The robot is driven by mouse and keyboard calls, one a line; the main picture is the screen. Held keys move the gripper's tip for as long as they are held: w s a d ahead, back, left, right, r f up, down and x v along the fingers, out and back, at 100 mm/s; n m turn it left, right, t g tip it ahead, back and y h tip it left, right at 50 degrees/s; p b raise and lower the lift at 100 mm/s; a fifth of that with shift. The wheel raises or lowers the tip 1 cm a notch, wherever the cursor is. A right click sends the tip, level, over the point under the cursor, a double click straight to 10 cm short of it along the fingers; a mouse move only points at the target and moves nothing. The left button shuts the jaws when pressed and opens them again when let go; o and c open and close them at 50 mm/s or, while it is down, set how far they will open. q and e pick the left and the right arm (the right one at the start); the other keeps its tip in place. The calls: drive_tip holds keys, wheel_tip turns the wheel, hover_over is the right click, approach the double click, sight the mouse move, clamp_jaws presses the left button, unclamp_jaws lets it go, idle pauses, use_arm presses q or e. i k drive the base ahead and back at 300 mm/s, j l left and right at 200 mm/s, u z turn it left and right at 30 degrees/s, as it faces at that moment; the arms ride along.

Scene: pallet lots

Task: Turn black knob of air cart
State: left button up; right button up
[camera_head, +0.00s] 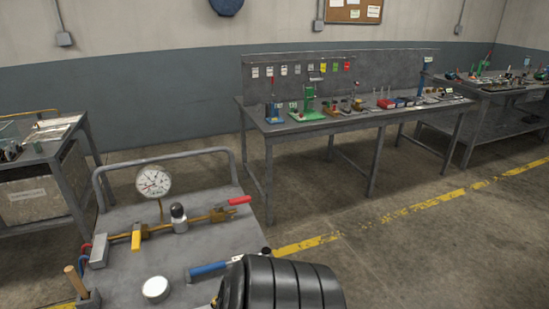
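The air cart (215,181) is a grey table with a curved rail at the bottom left. A brass pipe (200,221) runs across its top, with a round white dial gauge (154,181) standing above it. A black knob (178,211) caps a silver fitting (181,225) mid-pipe. A yellow handle (137,236) is to its left and a red handle (239,200) to its right.
A blue-handled tool (208,269) and a white round container (155,289) are on the cart. Workbenches stand behind (350,124) and at left (40,157). The floor at right (440,250) is clear.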

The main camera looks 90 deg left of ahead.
sight(176, 209)
drive_tip(key=u, duration=3.65)
drive_tip(key=j+z, duration=0.45)
drive_tip(key=k, duration=0.05)
